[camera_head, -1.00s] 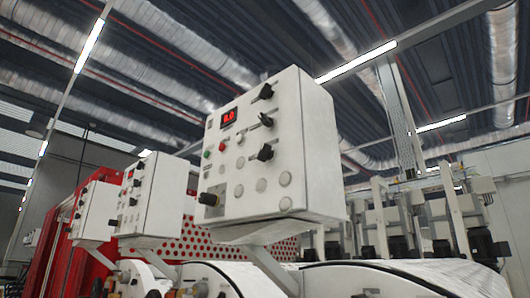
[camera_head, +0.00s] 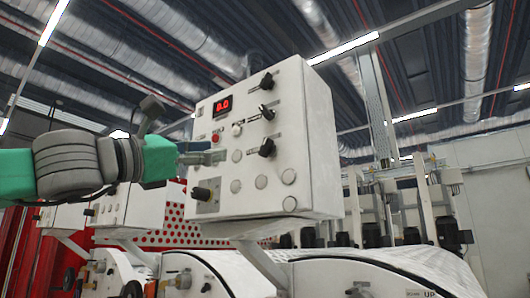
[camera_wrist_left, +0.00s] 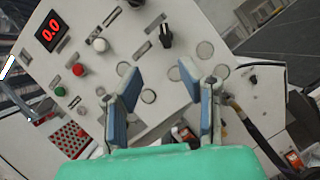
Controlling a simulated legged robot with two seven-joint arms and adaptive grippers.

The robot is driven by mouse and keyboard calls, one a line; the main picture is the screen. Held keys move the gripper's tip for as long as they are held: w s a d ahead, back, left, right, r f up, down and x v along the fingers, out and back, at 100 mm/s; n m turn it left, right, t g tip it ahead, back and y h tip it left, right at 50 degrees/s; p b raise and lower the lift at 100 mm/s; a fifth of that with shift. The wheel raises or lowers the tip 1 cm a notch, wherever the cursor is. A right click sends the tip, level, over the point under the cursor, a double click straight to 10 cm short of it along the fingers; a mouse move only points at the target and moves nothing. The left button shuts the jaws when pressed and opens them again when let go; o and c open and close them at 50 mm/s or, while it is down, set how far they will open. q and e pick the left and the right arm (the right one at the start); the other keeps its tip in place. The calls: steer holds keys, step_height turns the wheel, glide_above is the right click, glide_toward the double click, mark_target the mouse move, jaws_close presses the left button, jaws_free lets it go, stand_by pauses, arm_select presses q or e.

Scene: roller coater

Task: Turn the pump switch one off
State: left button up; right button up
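A white control box (camera_head: 300,120) carries black rotary switches down its right side: top (camera_head: 267,81), middle (camera_head: 266,112) and lower (camera_head: 267,147). Another black knob (camera_head: 201,193) sits at the lower left. The labels are too small to read, so I cannot tell which is pump switch one. My left gripper (camera_head: 218,152) is in front of the panel's left part, left of the lower switch. In the left wrist view its blue-padded fingers (camera_wrist_left: 160,72) are spread apart and empty, with a black switch (camera_wrist_left: 165,37) just beyond them. My right gripper is not in view.
The box has a red display (camera_head: 222,105) reading 0.0, a red button (camera_head: 215,138), a white button (camera_head: 236,130) and several blank round caps. More control boxes (camera_head: 150,205) stand at left, partly behind my arm. White rollers curve below.

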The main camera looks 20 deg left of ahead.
mark_target(263, 145)
arm_select(q)
steer(key=x, duration=0.4)
steer(key=d+p+x, duration=0.1)
steer(key=x, duration=0.3)
steer(key=s+d+p+x, duration=0.1)
steer(key=x, duration=0.4)
steer(key=shift+s+d+f, duration=0.15)
steer(key=shift+d+f, duration=0.05)
steer(key=shift+f, duration=0.05)
steer(key=shift+w+d+r, duration=0.1)
steer(key=shift+w+d, duration=0.05)
steer(key=shift+w, duration=0.1)
steer(key=a, duration=0.1)
steer(key=w+a, duration=0.1)
steer(key=shift+a, duration=0.55)
steer(key=shift+s+d, duration=0.1)
steer(key=shift+d, duration=0.25)
steer(key=c, duration=0.6)
steer(key=shift+s+d+r, duration=0.15)
steer(key=shift+d+r, duration=0.05)
steer(key=shift+d, duration=0.35)
jaws_close()
steer(key=shift+a, duration=0.15)
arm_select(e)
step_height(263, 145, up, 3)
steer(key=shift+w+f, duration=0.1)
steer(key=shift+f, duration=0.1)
